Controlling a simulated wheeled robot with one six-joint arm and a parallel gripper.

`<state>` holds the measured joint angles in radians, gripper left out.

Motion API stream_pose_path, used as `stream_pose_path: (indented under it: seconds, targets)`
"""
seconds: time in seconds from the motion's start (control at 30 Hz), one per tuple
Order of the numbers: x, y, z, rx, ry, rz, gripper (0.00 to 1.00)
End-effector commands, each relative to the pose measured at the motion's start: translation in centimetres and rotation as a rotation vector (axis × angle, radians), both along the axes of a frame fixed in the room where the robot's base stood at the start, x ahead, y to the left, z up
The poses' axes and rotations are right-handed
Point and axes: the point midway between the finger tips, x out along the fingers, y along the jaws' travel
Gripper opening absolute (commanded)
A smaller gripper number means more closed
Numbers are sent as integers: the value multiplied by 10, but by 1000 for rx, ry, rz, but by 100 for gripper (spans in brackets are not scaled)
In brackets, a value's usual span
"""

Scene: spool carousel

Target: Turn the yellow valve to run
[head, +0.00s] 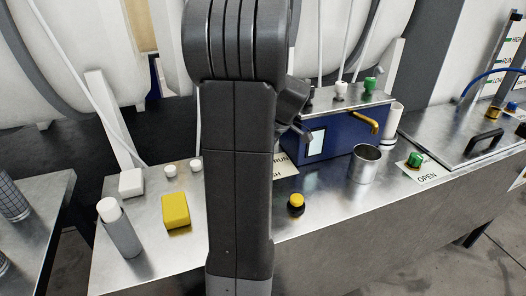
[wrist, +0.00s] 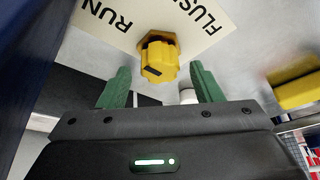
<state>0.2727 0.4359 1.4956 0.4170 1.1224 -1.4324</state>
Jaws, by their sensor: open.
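The yellow valve (wrist: 158,58) is a ribbed knob on a yellow hexagonal base in the wrist view. A short dark mark shows on the knob's side facing me. A cream card (wrist: 140,14) beside it reads RUN at the left and FLUSH, partly cut off, at the upper right. My gripper (wrist: 159,72) is open, with one green finger on each side of the knob's near end. I see no clear contact. In the head view my arm hides the valve and most of the gripper; part of the card (head: 284,169) shows.
A blue box (head: 330,140) with a brass spout stands behind the card, with a metal cup (head: 365,164) at its right. A yellow-topped button (head: 296,203) is near the bench front.

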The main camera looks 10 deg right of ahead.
Motion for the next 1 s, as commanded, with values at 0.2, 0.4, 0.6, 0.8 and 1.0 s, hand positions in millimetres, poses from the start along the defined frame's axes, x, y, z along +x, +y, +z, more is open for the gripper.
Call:
stream_pose_path:
  seconds: [0.2,0.4,0.6,0.8,1.0]
  targets:
    - [1,0,40,-2,-7,0,59]
    - [1,0,76,-2,-5,1,59]
    - [0,0,94,-1,-1,1,59]
    - [0,0,96,0,0,1,59]
    - [0,0,94,0,0,0,59]
